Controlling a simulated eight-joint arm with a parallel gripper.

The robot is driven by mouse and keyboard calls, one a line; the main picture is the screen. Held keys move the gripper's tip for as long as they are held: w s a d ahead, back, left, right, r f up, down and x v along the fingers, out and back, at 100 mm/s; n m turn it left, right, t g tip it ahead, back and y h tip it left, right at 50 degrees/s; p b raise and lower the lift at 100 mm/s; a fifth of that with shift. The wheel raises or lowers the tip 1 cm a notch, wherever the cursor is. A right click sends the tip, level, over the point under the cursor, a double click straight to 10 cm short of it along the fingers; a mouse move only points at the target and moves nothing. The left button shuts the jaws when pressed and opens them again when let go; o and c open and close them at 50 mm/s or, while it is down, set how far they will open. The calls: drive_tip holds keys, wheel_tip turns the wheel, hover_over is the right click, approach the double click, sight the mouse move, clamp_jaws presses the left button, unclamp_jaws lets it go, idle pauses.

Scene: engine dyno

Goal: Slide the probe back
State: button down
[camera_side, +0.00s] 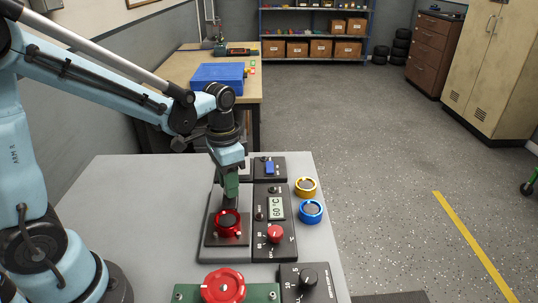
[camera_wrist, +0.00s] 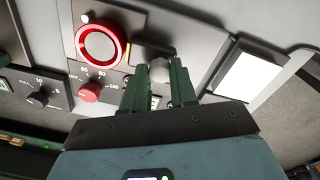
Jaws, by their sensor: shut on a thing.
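My gripper (camera_side: 230,192) points down with green fingers, behind the red-rimmed ring (camera_side: 228,221) on its dark plate. In the wrist view my gripper (camera_wrist: 160,78) has its fingertips on either side of a grey rounded piece (camera_wrist: 159,70), which seems to be the probe. The fingers are shut on it. In the side view the fingers hide this piece. The red ring also shows in the wrist view (camera_wrist: 99,42), apart from the fingers. The control panel (camera_side: 284,247) with a 60 °C display (camera_side: 276,208) and a red knob (camera_side: 275,233) stands just right of the plate.
A blue switch (camera_side: 269,168) sits at the panel's far end. A gold ring (camera_side: 306,186) and a blue ring (camera_side: 312,210) lie to the right. A large red knob (camera_side: 223,285) and a black dial (camera_side: 308,278) stand in front. The table's left part is clear.

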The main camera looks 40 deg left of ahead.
drive_tip(key=shift+a, duration=0.1)
drive_tip(key=shift+w+a, duration=1.15)
drive_tip(key=shift+w, duration=0.1)
drive_tip(key=c, duration=0.9)
unclamp_jaws()
wheel_tip(320, 180, up, 12)
drive_tip(key=shift+a+r, duration=0.1)
drive_tip(key=shift+a, duration=0.05)
drive_tip(key=s+d+f+n+t, duration=0.1)
drive_tip(key=s+t, duration=0.1)
drive_tip(key=s+d+f+n+t, duration=0.1)
drive_tip(key=s+f+t, duration=0.1)
drive_tip(key=s+t, duration=0.1)
drive_tip(key=s+d+f+n+t, duration=0.1)
drive_tip(key=s+t, duration=0.1)
drive_tip(key=s, duration=0.1)
drive_tip(key=shift+d+f+n, duration=0.1)
drive_tip(key=shift+f+n, duration=0.2)
drive_tip(key=shift+f, duration=0.1)
